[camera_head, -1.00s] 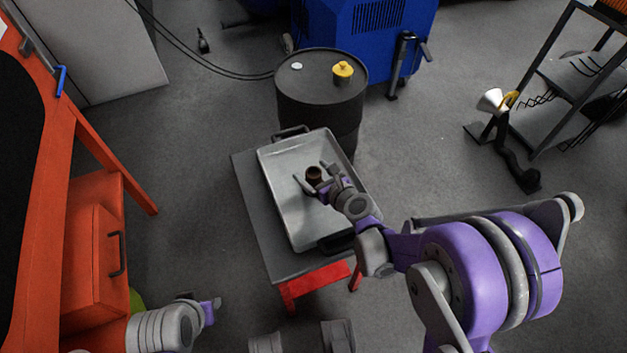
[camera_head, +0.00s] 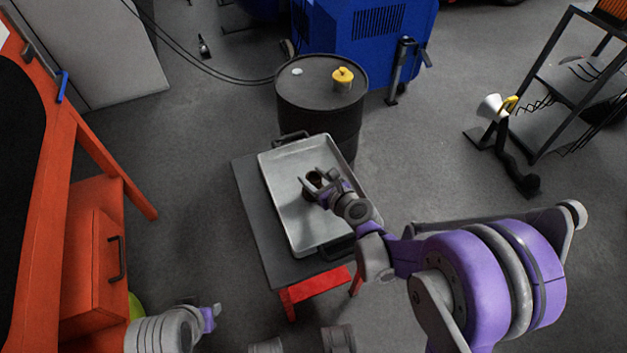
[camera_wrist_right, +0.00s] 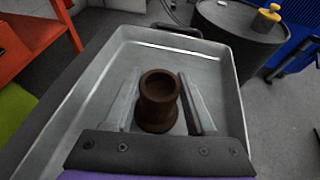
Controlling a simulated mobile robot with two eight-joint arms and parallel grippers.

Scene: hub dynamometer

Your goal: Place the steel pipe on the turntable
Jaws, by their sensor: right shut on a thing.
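The steel pipe (camera_head: 314,180) is a short, brown, rusty-looking piece with a flanged, hollow top. It stands upright in the grey metal tray (camera_head: 287,216). In the right wrist view the pipe (camera_wrist_right: 158,100) is between the two fingers. My right gripper (camera_head: 312,182) is shut on it from the near right side, inside the tray. Part of the pipe is hidden by the fingers in the head view. I cannot make out a turntable.
The tray lies on a small dark-topped table (camera_head: 249,205) with red legs. A black drum (camera_head: 318,100) with a yellow-capped item (camera_head: 343,79) stands behind it. A red bench (camera_head: 98,255) is at left, a shelf rack (camera_head: 568,85) at right. Open floor lies between.

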